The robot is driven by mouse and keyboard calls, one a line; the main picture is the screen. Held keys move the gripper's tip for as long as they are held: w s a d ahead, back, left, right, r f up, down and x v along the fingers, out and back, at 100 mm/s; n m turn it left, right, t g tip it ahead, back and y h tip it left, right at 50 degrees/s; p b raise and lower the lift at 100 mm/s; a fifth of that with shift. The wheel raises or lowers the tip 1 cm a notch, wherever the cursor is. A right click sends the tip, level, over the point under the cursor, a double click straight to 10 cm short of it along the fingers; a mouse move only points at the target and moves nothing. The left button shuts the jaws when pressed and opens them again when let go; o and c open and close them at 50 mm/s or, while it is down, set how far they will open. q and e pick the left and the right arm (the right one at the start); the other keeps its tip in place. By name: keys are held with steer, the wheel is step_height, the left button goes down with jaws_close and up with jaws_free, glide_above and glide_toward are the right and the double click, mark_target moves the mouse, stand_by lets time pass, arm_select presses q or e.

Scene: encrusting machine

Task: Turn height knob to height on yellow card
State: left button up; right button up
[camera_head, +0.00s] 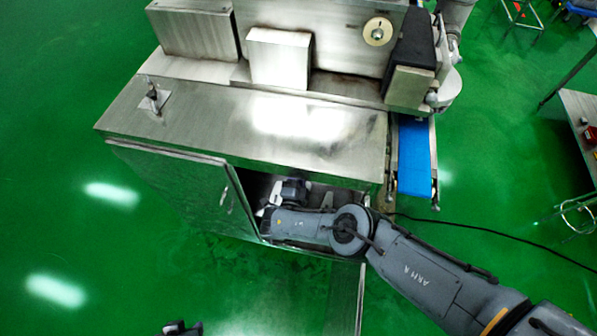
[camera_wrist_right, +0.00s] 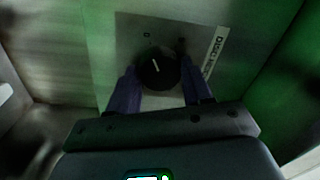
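A round dark knob (camera_wrist_right: 157,68) with a short white pointer line sits on a pale metal plate in the right wrist view. A white label (camera_wrist_right: 214,50) with dark, partly readable lettering is to its right. My right gripper (camera_wrist_right: 158,88) is open, one bluish finger on each side of the knob; I cannot tell whether they touch it. In the head view my right arm reaches into the machine's lower cabinet and its gripper (camera_head: 272,200) is partly hidden there. Only a bit of my left gripper (camera_head: 182,328) shows at the bottom edge. I see no yellow card.
The steel machine (camera_head: 255,125) fills the middle of the head view. Its cabinet door (camera_head: 185,185) is on the left of the opening. A blue conveyor belt (camera_head: 414,160) is on the right. A side table (camera_head: 582,115) stands far right. Green floor is open at left.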

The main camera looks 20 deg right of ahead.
steer(key=o, duration=0.4)
steer(key=shift+s, duration=0.15)
steer(key=shift+p+v, duration=1.35)
steer(key=shift+v, duration=3.95)
steer(key=shift+a, duration=0.1)
